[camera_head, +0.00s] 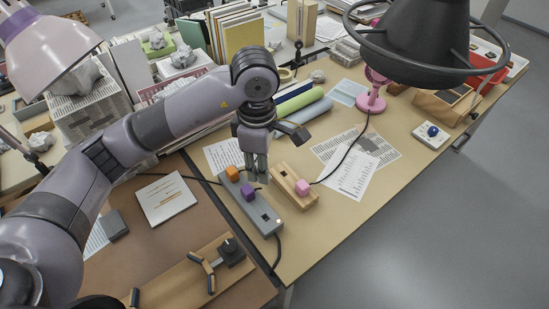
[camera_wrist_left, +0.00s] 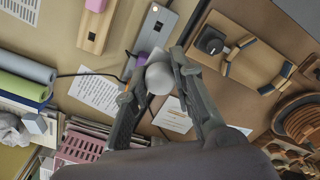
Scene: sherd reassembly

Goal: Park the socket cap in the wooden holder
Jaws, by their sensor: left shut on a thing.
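My left gripper (camera_head: 260,180) points down over the grey socket strip (camera_head: 262,217). In the left wrist view its fingers (camera_wrist_left: 160,85) are shut on a small pale, rounded cap (camera_wrist_left: 160,76). In the head view the fingers largely hide this cap. An orange cap (camera_head: 232,173) and a purple cap (camera_head: 248,190) sit on the strip. The purple cap also shows behind the held one in the left wrist view (camera_wrist_left: 141,59). The wooden holder (camera_head: 285,180) lies just right of the strip, with a pink cap (camera_head: 302,187) at its near end. My right gripper is out of view.
A black cable (camera_head: 345,160) runs past the holder to a pink lamp base (camera_head: 371,103). Printed sheets (camera_head: 352,175) lie right of the holder. Rolled tubes (camera_head: 300,100) and books lie behind. A wooden board with a black block (camera_head: 231,250) is in front.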

